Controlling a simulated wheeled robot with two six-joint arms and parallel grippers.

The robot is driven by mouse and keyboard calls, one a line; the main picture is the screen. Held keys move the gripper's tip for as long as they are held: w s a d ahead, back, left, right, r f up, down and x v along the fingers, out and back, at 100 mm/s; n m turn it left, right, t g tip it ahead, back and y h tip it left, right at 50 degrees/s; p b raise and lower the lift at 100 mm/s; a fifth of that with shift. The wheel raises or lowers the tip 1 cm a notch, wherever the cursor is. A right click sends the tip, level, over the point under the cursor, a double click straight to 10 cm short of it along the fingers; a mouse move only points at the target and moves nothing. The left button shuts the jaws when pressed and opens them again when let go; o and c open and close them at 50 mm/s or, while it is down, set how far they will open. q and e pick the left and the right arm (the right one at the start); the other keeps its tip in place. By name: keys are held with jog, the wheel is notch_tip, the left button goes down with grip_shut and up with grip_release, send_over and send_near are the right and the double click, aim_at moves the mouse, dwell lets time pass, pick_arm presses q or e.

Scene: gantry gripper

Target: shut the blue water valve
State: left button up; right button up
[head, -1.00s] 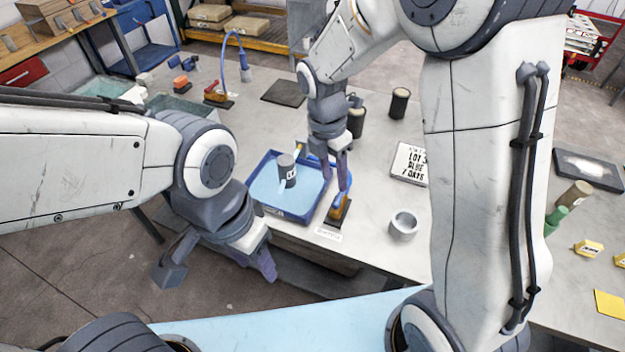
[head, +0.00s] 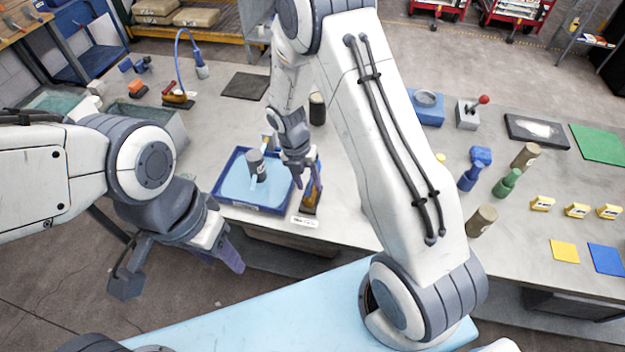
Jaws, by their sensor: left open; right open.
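A brass-coloured valve (head: 313,197) on a dark base stands on the bench just right of the blue tray. Some blue shows at its upper end, mostly behind my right gripper, so its handle position cannot be made out. A small white label (head: 305,221) lies in front of it. My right gripper (head: 298,184) is open, pointing down between the tray and this valve. Whether it touches the valve cannot be told. My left gripper (head: 234,264) is open and empty, low in front of the bench edge.
The blue tray (head: 228,199) of light blue liquid holds a grey cylinder (head: 256,166). Another valve (head: 176,98) with a red handle stands at the back left. Blue (head: 469,178) and green (head: 507,184) items stand on the right. My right arm hides the bench middle.

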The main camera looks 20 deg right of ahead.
jog(key=shift+d+f, duration=0.1)
jog(key=shift+f, duration=0.3)
